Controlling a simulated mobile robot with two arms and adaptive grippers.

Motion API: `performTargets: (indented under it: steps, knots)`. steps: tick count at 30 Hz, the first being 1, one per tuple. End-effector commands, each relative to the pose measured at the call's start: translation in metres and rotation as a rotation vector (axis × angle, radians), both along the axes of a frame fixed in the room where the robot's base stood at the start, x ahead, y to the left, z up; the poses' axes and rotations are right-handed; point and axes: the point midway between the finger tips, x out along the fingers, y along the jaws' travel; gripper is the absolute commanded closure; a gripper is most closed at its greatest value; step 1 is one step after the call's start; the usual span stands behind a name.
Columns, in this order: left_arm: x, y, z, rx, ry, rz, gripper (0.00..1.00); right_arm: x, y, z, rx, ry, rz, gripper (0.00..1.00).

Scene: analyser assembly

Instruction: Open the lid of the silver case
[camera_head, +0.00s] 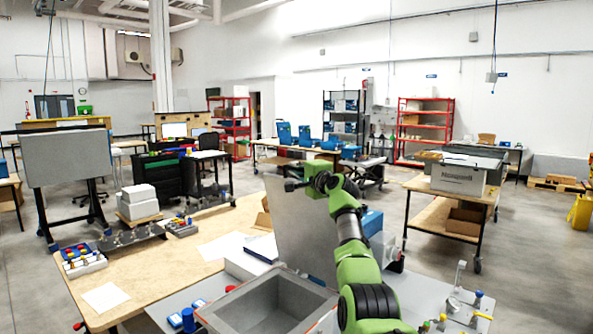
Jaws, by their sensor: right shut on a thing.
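The silver case (213,317) stands on the worktable at the bottom middle, and its grey inside shows from above. I see nothing in the visible part of its inside. Its lid (303,238) stands raised and roughly upright behind the box, a flat grey panel. My right gripper (290,185), on the green arm from the lower right, is at the lid's top edge and is shut on the lid. My arm hides the lid's right side and part of the box's right side. My left gripper is not in view.
Blue-capped items (188,320) stand left of the case. A white board with small valves and fittings (461,306) lies to the right. A wooden table (150,270) with white boxes (138,199) and paper is at the left. Blue and white equipment (372,223) stands behind my arm.

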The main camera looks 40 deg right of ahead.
Motion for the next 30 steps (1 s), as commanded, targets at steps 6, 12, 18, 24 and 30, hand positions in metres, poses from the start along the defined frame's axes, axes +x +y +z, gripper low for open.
performTargets:
  steps: [6,12,18,24,30]
  knots:
    - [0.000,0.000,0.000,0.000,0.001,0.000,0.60,0.000,0.000,-0.001,0.001,0.002,0.000,0.73]
    - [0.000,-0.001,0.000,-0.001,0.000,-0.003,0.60,0.000,0.000,-0.001,0.000,0.001,0.000,0.73]
    - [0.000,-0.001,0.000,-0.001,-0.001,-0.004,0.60,-0.004,0.002,-0.001,-0.001,0.000,0.000,0.73]
    - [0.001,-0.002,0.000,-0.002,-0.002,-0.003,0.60,-0.020,0.006,-0.001,-0.003,0.001,0.000,0.73]
    - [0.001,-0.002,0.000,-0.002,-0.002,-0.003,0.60,-0.044,0.015,-0.002,-0.003,0.001,0.000,0.73]
